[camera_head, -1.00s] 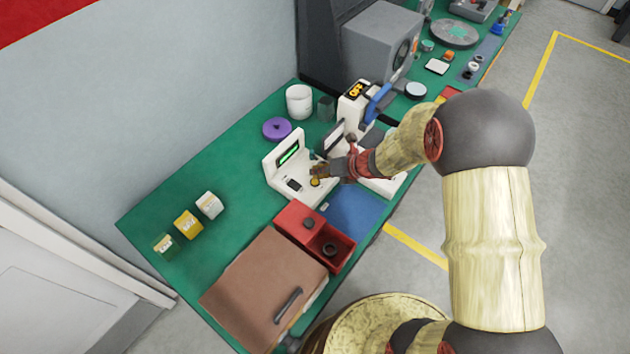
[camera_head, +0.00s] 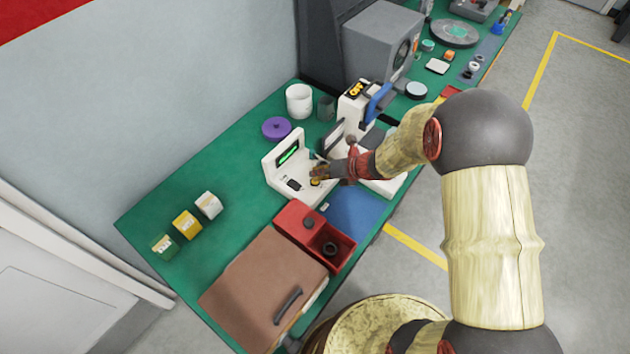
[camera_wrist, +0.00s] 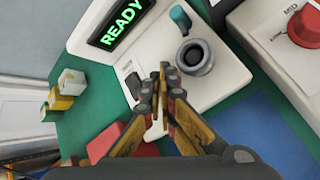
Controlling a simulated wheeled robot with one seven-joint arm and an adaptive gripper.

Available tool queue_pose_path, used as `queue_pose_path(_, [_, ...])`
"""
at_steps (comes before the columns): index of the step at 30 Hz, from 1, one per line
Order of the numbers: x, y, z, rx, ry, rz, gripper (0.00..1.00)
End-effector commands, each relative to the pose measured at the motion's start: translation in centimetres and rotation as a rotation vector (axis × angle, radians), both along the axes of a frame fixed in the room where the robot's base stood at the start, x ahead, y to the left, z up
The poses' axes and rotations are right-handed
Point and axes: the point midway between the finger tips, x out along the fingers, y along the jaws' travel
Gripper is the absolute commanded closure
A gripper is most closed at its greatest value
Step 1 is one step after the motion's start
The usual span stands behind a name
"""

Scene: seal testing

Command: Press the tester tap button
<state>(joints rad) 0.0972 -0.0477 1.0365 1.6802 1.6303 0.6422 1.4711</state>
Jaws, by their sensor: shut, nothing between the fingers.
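The tester is a white unit (camera_head: 275,165) with a sloped display; in the wrist view its screen (camera_wrist: 122,22) reads READY in green. On its base are a grey round fitting (camera_wrist: 194,57), a teal knob (camera_wrist: 180,17) and a small dark key (camera_wrist: 133,84), which also shows in the head view (camera_head: 293,184). I cannot tell for certain which part is the tap button. My gripper (camera_head: 315,173) is over the tester's base, fingers shut and empty. In the wrist view the fingertips (camera_wrist: 168,72) lie between the dark key and the round fitting; contact is unclear.
A white machine with a blue lever (camera_head: 378,103) stands just right of the tester; a red knob (camera_wrist: 305,25) shows there in the wrist view. A red bin (camera_head: 297,217), blue mat (camera_head: 352,209) and brown case (camera_head: 262,285) lie in front.

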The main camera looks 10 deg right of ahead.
Motion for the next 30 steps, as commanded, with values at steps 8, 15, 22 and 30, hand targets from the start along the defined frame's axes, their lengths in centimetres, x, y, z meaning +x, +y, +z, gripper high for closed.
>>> queue_pose_path(8, [0.0, 0.0, -0.4, 0.000, 0.000, 0.000, 1.00])
queue_pose_path(15, [0.0, 0.0, -0.5, 0.000, 0.001, -0.001, 1.00])
queue_pose_path(22, [0.0, 0.0, -0.4, 0.000, 0.001, 0.000, 1.00])
queue_pose_path(30, [0.0, 0.0, 0.8, 0.000, 0.001, 0.000, 1.00])
